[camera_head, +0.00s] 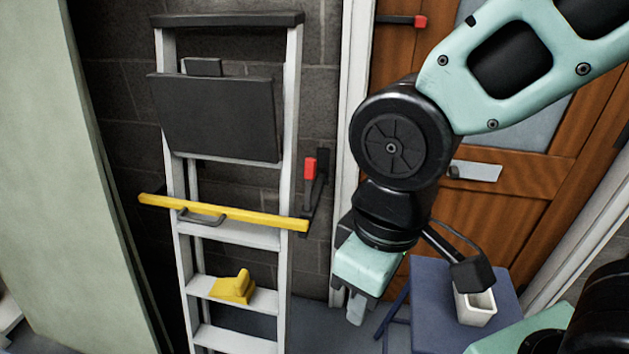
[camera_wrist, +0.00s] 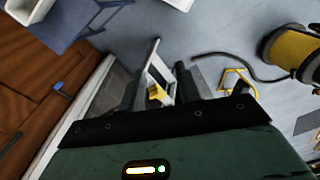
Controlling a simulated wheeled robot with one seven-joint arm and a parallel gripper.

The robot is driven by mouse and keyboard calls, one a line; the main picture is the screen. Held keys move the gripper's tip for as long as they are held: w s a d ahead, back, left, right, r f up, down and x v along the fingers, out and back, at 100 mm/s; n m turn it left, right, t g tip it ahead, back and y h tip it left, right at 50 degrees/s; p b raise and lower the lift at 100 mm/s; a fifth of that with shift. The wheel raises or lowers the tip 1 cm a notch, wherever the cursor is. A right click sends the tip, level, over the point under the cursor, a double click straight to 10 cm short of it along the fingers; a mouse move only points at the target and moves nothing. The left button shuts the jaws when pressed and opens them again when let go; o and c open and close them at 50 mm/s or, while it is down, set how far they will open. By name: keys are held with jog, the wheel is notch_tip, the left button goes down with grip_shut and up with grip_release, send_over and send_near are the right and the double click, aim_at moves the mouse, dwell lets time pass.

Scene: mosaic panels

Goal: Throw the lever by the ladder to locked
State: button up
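A lever with a red grip (camera_head: 310,168) and a dark bracket is on the dark block wall, just right of the white ladder (camera_head: 293,90). A yellow bar (camera_head: 225,213) crosses the ladder, and its right end is close to the lever's lower part. I cannot tell which end of the lever's travel is locked. My gripper (camera_head: 347,300) hangs down to the right of and below the lever, apart from it. In the wrist view my gripper (camera_wrist: 158,82) has its two dark fingers apart with nothing held. I cannot make out the lever in the wrist view.
A brown wooden door (camera_head: 520,185) with another red-tipped bar (camera_head: 420,21) stands at right behind my arm. A blue stool (camera_head: 430,285) bears a white container (camera_head: 475,308). A yellow wedge (camera_head: 235,287) lies on a ladder step. A pale panel (camera_head: 65,190) stands at left.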

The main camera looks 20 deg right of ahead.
jog(key=shift+o, duration=1.5)
jog(key=shift+w, duration=0.3)
jog(key=w+d+f+m+t+y+b, duration=0.1)
jog(key=w+d+t+y, duration=0.15)
jog(key=w, duration=0.95)
jog(key=w+d+f+t+y, duration=0.1)
jog(key=w+t, duration=0.3)
jog(key=w, duration=0.7)
jog(key=w+d+f+m+t+y+b, duration=0.1)
jog(key=w+d+f+t, duration=0.15)
jog(key=w, duration=0.95)
jog(key=n+y+b, duration=0.2)
jog(key=y, duration=0.9)
send_near(311, 164)
jog(key=shift+h, duration=0.25)
jog(key=x, duration=0.3)
jog(key=p+x, duration=0.1)
jog(key=x, duration=0.2)
jog(key=w+p+x, duration=0.1)
jog(key=x, duration=0.3)
jog(key=shift+d+f, duration=0.2)
